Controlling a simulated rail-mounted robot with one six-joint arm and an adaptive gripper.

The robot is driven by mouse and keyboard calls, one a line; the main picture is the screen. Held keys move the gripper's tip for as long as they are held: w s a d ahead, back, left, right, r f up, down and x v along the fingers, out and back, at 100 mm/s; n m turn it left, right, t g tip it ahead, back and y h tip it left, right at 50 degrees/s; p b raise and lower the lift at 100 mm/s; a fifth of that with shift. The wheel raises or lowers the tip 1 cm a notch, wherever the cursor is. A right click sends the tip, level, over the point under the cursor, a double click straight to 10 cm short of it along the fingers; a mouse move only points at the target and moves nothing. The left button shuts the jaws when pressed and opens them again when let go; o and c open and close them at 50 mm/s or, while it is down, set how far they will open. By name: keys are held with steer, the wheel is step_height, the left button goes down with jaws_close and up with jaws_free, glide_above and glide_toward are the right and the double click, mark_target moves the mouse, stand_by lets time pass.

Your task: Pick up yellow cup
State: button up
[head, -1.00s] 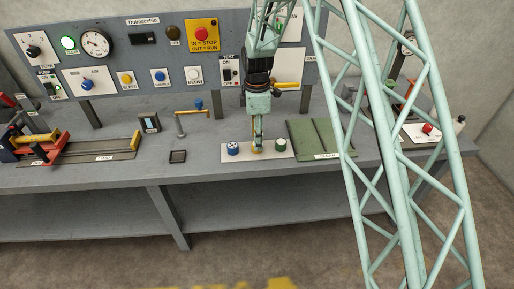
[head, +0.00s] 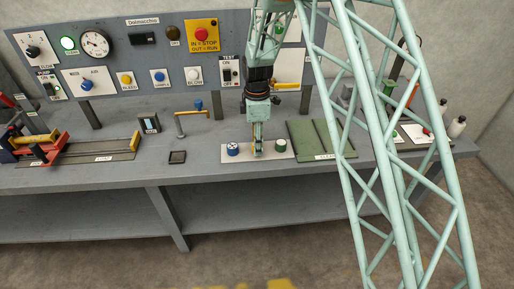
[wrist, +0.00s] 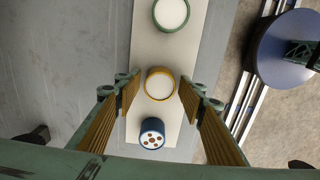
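The yellow cup (wrist: 160,84) has a yellow rim and a pale inside in the wrist view. It stands on a white strip (wrist: 145,50), between a green cup (wrist: 171,14) and a blue cup (wrist: 152,135) with dark spots on top. My gripper (wrist: 159,95) is open, with one finger on each side of the yellow cup and visible gaps between. In the head view my gripper (head: 258,152) points down at the strip between the blue cup (head: 233,148) and the green cup (head: 281,145). It hides most of the yellow cup there.
A green plate (head: 315,138) lies right of the strip on the grey bench (head: 110,176). A small dark square (head: 177,156) and a yellow-handled bracket (head: 191,113) are to the left. A control panel (head: 130,66) stands behind.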

steer(key=c, duration=0.7)
steer(key=shift+r, duration=0.2)
steer(key=shift+c, duration=0.2)
steer(key=shift+r+p, duration=0.45)
steer(key=shift+r, duration=1.2)
steer(key=s+d+r+p, duration=0.1)
steer(key=s+d, duration=0.1)
steer(key=s, duration=1.3)
steer(key=shift+s+r, duration=0.15)
steer(key=shift+s, duration=0.25)
